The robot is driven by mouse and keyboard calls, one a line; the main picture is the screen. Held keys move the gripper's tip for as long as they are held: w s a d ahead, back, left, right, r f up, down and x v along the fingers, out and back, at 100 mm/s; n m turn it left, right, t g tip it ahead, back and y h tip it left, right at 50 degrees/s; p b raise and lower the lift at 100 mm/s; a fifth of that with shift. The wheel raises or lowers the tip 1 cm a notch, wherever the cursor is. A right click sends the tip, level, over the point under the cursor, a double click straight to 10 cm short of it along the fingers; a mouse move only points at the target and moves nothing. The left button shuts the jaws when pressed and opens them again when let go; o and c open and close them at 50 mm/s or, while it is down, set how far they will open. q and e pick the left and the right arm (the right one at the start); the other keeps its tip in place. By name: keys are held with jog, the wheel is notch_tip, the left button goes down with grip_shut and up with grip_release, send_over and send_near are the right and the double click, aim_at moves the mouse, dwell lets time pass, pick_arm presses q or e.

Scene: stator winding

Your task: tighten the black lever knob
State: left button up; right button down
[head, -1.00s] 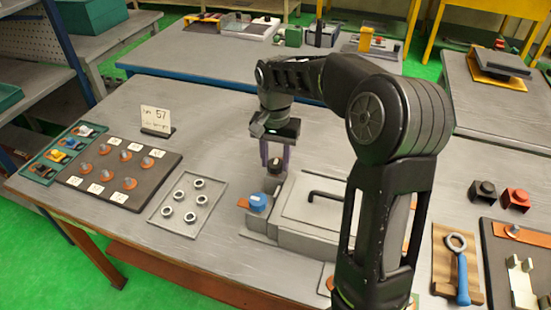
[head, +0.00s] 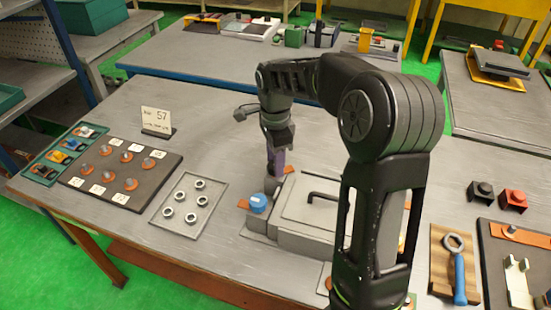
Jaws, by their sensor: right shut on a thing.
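My right gripper (head: 274,176) comes down over the left end of the grey box-shaped fixture (head: 308,205), beside its blue knob (head: 258,202). Its purple fingers are seen nearly edge-on and are shut on the black lever knob. The knob is mostly hidden by the fingers and cannot be made out clearly. The blue knob sits just left and in front of the fingers, apart from them. A dark bent handle (head: 322,196) lies on top of the fixture. My left gripper is out of view.
A tray of metal nuts (head: 160,222) and a dark board (head: 77,193) with several orange-based parts lie to the left. A card marked 57 (head: 156,120) stands behind. A blue-handled wrench (head: 459,276) lies at right.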

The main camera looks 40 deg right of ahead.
jog(key=m, duration=0.2)
jog(key=m+p, duration=0.1)
jog(key=m, duration=0.3)
jog(key=shift+w+r+m+p, duration=0.2)
jog(key=shift+r+m+p, duration=0.05)
jog(key=shift+m+p, duration=0.1)
jog(key=c, duration=1.3)
grip_release()
jog(key=o, duration=0.4)
jog(key=shift+s+f, duration=0.15)
jog(key=shift+o, duration=0.2)
jog(key=shift+r+b, duration=0.5)
jog(key=shift+r, duration=3.4)
